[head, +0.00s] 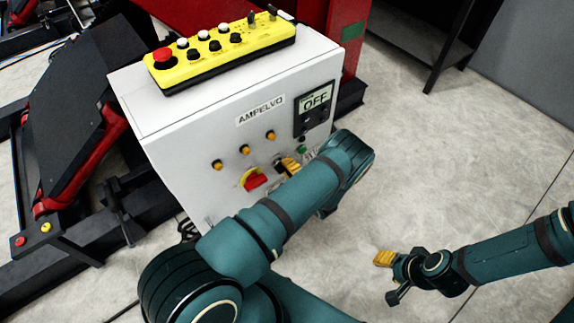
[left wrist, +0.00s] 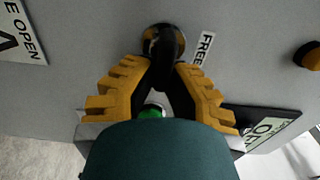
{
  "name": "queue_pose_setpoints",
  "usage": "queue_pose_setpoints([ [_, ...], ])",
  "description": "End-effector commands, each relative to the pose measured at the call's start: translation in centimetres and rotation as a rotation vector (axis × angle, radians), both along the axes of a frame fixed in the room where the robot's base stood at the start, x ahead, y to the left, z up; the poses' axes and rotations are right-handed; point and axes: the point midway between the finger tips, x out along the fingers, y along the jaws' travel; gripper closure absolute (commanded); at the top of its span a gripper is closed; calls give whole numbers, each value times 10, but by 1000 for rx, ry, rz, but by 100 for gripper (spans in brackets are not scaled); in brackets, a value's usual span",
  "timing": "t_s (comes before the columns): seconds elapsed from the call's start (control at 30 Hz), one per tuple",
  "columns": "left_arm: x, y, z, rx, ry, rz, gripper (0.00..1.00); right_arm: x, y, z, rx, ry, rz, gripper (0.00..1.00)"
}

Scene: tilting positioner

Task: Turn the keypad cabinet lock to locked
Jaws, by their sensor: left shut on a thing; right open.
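The white cabinet (head: 185,125) bears a keypad panel (head: 314,108) whose display reads "OFF". In the left wrist view, a black lock knob (left wrist: 163,42) sits in a round collar on the grey front face, beside a label (left wrist: 203,48) reading "FREE". My left gripper (head: 289,166) is at the cabinet front, its yellow-padded fingers (left wrist: 164,76) shut on the black knob. My forearm and fingers hide part of the knob and its labels in the head view. My right gripper (head: 386,272) is open and empty over the floor, away from the cabinet.
A red rotary switch (head: 254,180) and several amber lamps (head: 245,149) are close left of my left gripper. A green button (left wrist: 150,113) lies between the fingers' bases. A yellow control box (head: 225,50) stands on top. The floor (head: 445,165) at right is clear.

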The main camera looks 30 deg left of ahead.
Motion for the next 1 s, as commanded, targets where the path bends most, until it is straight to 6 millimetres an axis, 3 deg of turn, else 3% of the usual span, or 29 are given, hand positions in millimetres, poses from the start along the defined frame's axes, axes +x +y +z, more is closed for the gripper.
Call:
queue_pose_setpoints([
  [0.47, -1, 2, 0, 7, 12, 4, 100, 0, 0, 0, 0, 0, 0, 53],
  [0.5, -1, 2, 0, 7, 12, 4, 77, 0, 0, 0, 0, 0, 0, 53],
  [0.57, -1, 2, 0, 7, 12, 3, 58, 0, 0, 0, 0, 0, 0, 53],
  [1.0, -4, -8, 0, 5, 12, 0, 58, 0, 0, 0, 0, 0, 0, 53],
])
